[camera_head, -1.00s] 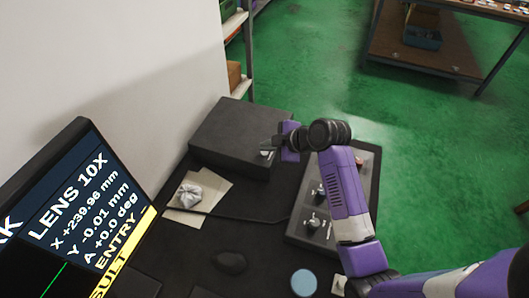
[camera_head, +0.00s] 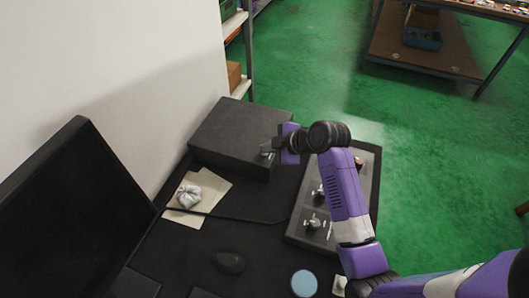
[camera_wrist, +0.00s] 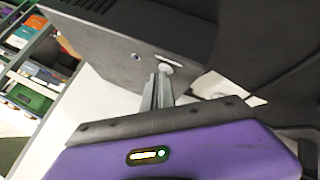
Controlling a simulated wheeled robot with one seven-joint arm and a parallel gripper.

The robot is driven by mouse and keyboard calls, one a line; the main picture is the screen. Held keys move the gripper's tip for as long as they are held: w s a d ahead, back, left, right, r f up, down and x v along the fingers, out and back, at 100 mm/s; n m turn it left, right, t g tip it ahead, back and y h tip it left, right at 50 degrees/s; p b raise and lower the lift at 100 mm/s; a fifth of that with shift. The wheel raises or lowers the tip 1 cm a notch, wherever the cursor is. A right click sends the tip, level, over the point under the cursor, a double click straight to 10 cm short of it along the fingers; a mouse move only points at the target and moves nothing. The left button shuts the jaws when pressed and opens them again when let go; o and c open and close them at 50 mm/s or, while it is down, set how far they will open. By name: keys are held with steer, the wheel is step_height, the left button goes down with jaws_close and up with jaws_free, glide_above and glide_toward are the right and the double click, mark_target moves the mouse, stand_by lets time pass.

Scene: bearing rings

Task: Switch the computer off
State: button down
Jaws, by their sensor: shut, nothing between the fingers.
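The computer (camera_head: 235,135) is a dark grey box at the back of the black desk, by the white wall. Its front face shows in the wrist view (camera_wrist: 115,45), with a small round button or port and a pale slot. My gripper (camera_head: 267,150) is shut and empty, with its fingertips at the computer's front face. In the wrist view the fingertips (camera_wrist: 164,70) are close to the pale slot and partly cover it; I cannot tell whether they touch. The monitor (camera_head: 70,215) at the left has a black screen.
A crumpled pale lump (camera_head: 189,195) lies on paper sheets (camera_head: 215,184). A mouse (camera_head: 229,263) and a blue round disc (camera_head: 304,283) are at the front. A grey control panel (camera_head: 297,228) with knobs lies under my arm. A shelf and a workbench stand farther back.

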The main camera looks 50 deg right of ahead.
mark_target(267, 154)
stand_by(0.4)
steer(key=shift+r+p, duration=0.75)
step_height(267, 154, up, 5)
steer(key=p, duration=0.4)
steer(key=shift+f, duration=0.1)
stand_by(1.5)
